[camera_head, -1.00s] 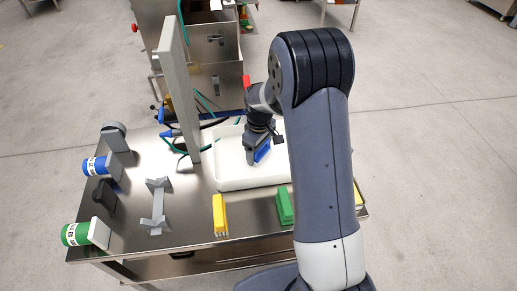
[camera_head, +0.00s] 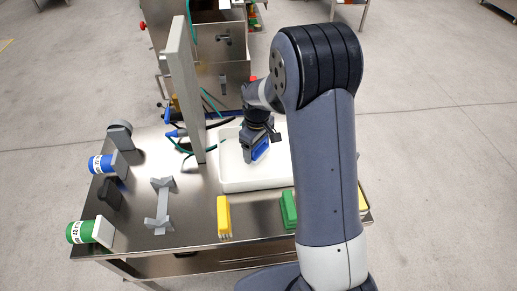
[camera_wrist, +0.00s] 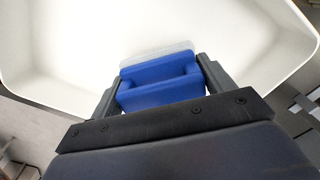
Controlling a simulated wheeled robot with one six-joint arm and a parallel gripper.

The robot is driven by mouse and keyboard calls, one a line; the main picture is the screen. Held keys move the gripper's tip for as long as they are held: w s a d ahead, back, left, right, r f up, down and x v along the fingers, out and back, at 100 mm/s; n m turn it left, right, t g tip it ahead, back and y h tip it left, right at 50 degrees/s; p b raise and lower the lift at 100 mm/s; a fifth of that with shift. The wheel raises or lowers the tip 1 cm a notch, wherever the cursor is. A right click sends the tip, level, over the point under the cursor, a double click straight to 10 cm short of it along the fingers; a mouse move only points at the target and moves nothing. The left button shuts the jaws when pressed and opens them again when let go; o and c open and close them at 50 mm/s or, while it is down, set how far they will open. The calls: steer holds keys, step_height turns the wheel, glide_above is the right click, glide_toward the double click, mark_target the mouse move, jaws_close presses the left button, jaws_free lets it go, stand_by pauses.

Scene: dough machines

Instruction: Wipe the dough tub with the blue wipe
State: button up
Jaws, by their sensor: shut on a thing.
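The dough tub (camera_head: 240,181) is a shallow white tray on the steel table, partly hidden behind my arm in the head view. In the wrist view the tub (camera_wrist: 75,45) fills most of the picture, with its pale inside and rim showing. My gripper (camera_head: 257,148) is over the tub, pointing down. It is shut on the blue wipe (camera_head: 261,150), a blue block with a pale pad at its far edge. In the wrist view the wipe (camera_wrist: 160,82) sits between the two fingers of my gripper (camera_wrist: 158,92). I cannot tell whether the pad touches the tub.
A yellow brush (camera_head: 223,215) and a green block (camera_head: 289,209) lie at the table's front. A tall grey panel (camera_head: 186,90) stands left of the tub. Blue (camera_head: 101,164) and green (camera_head: 80,232) labelled rolls and a grey holder (camera_head: 160,205) are further left.

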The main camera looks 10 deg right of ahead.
steer(key=shift+s+d+r, duration=0.1)
steer(key=shift+r, duration=0.55)
steer(key=shift+r+p, duration=0.7)
steer(key=shift+p, duration=0.05)
steer(key=shift+r+p, duration=1)
steer(key=shift+r, duration=0.6)
